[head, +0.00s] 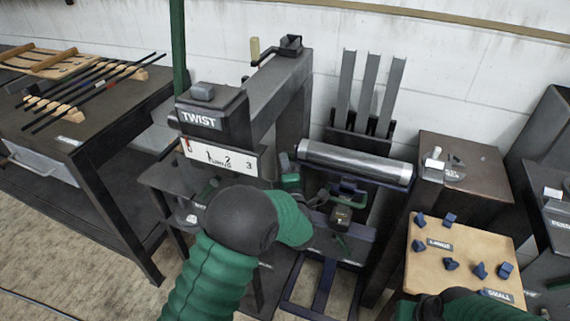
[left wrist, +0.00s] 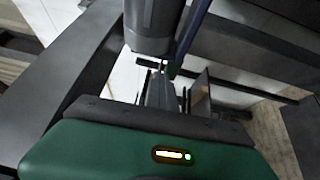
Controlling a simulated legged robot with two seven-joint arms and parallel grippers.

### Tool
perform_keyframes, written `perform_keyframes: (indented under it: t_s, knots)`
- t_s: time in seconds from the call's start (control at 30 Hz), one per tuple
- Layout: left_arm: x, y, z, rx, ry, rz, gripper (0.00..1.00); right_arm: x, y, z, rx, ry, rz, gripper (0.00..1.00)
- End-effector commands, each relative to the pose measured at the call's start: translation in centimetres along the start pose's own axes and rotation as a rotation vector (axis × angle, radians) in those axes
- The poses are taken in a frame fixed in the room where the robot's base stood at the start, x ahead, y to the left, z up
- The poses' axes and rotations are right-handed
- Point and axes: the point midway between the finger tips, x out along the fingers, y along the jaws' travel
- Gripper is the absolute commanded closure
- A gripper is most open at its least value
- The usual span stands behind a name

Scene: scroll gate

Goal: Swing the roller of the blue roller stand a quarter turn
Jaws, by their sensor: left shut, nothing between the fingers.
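The blue roller stand has a grey cylindrical roller (head: 355,163) lying roughly left to right across its top, dipping slightly to the right. Its blue base (head: 325,285) stands on the floor. My left gripper (head: 285,162) is shut and empty beside the roller's left end; I cannot tell whether it touches. In the left wrist view, a grey cylinder (left wrist: 150,30), apparently the roller, hangs close above the gripper, with a blue bar beside it. Part of my right arm shows at the bottom right of the head view, but its gripper is out of view.
The TWIST machine (head: 215,118) with its white numbered scale (head: 220,158) stands close left of the roller. Upright grey channels (head: 367,90) stand behind it. A wooden board (head: 465,250) with several small blue pieces lies to the right. A rod table is at far left.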

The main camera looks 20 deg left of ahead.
Motion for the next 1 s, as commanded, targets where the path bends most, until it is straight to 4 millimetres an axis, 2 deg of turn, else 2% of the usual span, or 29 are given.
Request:
perform_keyframes:
  t_s: [0.03, 0.1, 0.13, 0.17, 0.37, 0.8, 1.0]
  knots:
    - [-0.2, -1.4, -0.4, 0.011, -0.001, -0.031, 0.70, 0.2, 0.0, 0.0, 0.000, 0.001, 0.000, 0.64]
    - [-1.0, -1.4, -0.5, 0.012, -0.002, -0.033, 0.70, 0.2, 0.0, 0.0, 0.000, 0.001, 0.000, 0.64]
    - [-1.3, -1.5, -0.5, 0.011, -0.003, -0.034, 0.62, 0.2, 0.0, 0.0, 0.000, 0.001, 0.000, 0.64]
    - [-1.7, -1.5, -0.5, 0.012, -0.004, -0.034, 0.60, 0.2, 0.0, 0.0, 0.000, 0.001, 0.000, 0.64]
    - [-4.0, -0.6, -0.6, 0.007, -0.005, -0.021, 0.60, 0.2, 0.0, 0.0, 0.000, 0.001, 0.000, 0.64]
    - [-7.8, -0.3, -0.8, 0.007, -0.007, -0.018, 0.60, 0.4, 0.0, 0.1, 0.000, 0.001, 0.000, 0.64]
    - [-8.7, -0.2, -0.9, 0.005, -0.008, -0.017, 0.60, 0.4, 0.0, 0.1, 0.000, 0.001, 0.000, 0.64]
